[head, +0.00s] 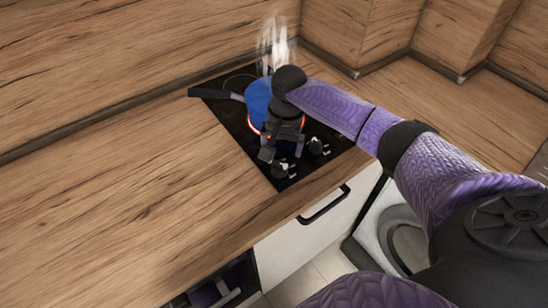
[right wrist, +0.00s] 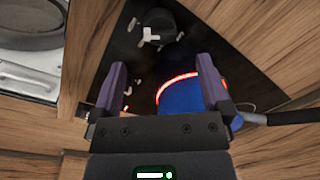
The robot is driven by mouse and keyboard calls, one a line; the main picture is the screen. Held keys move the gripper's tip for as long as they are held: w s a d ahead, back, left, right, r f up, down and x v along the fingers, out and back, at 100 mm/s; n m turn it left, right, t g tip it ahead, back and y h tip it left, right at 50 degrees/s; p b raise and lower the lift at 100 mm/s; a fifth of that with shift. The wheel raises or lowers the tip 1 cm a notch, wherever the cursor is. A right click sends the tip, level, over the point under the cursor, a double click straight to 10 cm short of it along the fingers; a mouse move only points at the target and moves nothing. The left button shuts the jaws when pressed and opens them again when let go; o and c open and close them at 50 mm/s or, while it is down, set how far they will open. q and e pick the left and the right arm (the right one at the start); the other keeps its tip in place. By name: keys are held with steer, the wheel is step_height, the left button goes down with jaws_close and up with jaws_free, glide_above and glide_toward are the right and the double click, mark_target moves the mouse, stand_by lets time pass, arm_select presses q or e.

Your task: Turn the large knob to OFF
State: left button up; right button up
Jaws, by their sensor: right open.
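The black hob (head: 226,107) carries two dark knobs with white marks at its front. One knob (head: 281,168) is nearer the front corner, and it also shows in the right wrist view (right wrist: 155,32). The other knob (head: 317,146) is to its right; in the right wrist view (right wrist: 132,92) it is partly hidden by a finger. I cannot tell for sure which is the large one, nor read any OFF mark. My right gripper (head: 281,150) is open and empty above the hob, just behind the knobs; its fingers also show in the right wrist view (right wrist: 163,90). My left gripper is not visible.
A blue pot (head: 257,97) with a dark handle sits on a glowing red ring, steaming, close to my right gripper. Wooden counter (head: 130,180) lies clear to the left. A splashback stands behind. A white front-loading appliance (head: 385,225) is below right.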

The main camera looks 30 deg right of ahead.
mark_target(280, 165)
step_height(280, 165, down, 8)
steer(key=shift+a+r+b, duration=0.15)
steer(key=shift+r+b, duration=0.05)
steer(key=shift+b, duration=1.05)
steer(key=shift+c, duration=0.4)
steer(key=shift+c, duration=1.3)
steer(key=c, duration=0.9)
